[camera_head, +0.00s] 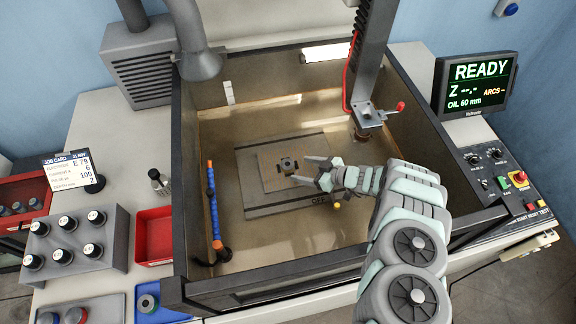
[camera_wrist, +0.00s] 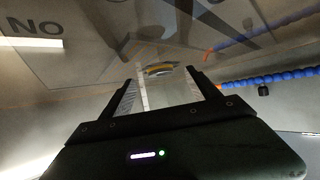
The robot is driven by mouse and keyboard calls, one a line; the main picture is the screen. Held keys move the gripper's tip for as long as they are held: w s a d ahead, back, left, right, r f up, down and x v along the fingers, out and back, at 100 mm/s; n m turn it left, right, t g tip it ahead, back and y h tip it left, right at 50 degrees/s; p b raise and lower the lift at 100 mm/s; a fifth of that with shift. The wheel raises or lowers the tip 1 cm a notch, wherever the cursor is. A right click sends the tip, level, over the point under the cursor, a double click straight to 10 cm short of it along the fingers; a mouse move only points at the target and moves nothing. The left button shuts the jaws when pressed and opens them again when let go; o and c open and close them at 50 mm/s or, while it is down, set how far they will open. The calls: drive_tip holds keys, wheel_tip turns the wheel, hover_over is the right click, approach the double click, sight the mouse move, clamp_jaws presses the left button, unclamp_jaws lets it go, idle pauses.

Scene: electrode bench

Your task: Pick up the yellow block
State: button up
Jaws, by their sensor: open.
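I cannot make out a clear yellow block. A small yellow piece (camera_head: 337,205) shows just below my gripper (camera_head: 303,168) in the head view, by the letters "OFF"; its shape is too small to tell. My gripper is open over the plate (camera_head: 262,208) in the tank, pointing left towards a small dark square piece (camera_head: 289,164). In the wrist view a curved yellow and dark shape (camera_wrist: 160,70) shows through the gap between the open fingers (camera_wrist: 163,78); I cannot tell what it is. Nothing is held.
The tank wall (camera_head: 190,190) surrounds the plate. A blue segmented hose (camera_head: 213,205) stands at the left inside the tank, also in the wrist view (camera_wrist: 270,79). A metal column (camera_head: 370,60) with a red-knobbed lever (camera_head: 400,106) hangs behind my gripper. A red tray (camera_head: 153,236) lies outside.

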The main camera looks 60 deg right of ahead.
sight(289, 165)
drive_tip(key=shift+x, duration=0.85)
drive_tip(key=x, duration=0.2)
drive_tip(key=b+x, duration=0.1)
drive_tip(key=x, duration=0.1)
drive_tip(key=shift+w+r+b, duration=0.25)
drive_tip(key=shift+w+b, duration=0.05)
drive_tip(key=shift+d, duration=0.1)
clamp_jaws()
